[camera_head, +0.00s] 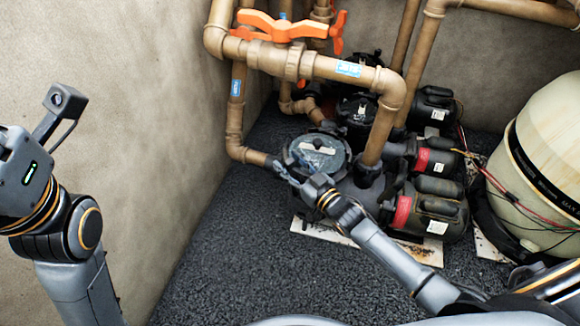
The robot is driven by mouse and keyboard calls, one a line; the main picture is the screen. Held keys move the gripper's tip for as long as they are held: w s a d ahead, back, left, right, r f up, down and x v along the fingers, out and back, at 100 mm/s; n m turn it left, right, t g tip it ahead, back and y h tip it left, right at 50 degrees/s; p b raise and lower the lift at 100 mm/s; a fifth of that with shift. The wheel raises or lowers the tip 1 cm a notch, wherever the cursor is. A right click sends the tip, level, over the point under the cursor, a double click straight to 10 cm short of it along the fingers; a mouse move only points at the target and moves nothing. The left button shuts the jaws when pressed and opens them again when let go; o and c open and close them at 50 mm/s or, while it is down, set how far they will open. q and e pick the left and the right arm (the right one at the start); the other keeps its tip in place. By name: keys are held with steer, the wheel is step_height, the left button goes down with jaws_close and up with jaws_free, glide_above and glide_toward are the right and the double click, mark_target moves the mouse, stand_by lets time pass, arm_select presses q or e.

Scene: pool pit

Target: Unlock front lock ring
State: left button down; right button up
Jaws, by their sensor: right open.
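The front pump's round lid (318,150) has a clear, glossy top with a pale patch. The dark lock ring (347,157) runs around this lid, which sits on the pump nearest to me. My right gripper (281,172) is open, with its fingertips at the near left edge of the ring. I cannot tell whether they touch it. My right wrist hides part of the ring's near side. My left arm stands raised at the left edge, and its fingers are not visible.
Brown pipes (391,120) rise beside the lid, with an orange valve handle (282,26) above. Pump motors (436,207) line the right, beside a cream tank (545,165). Concrete wall (150,110) bounds the left. Dark gravel floor (250,260) is clear in front.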

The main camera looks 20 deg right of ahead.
jaws_close()
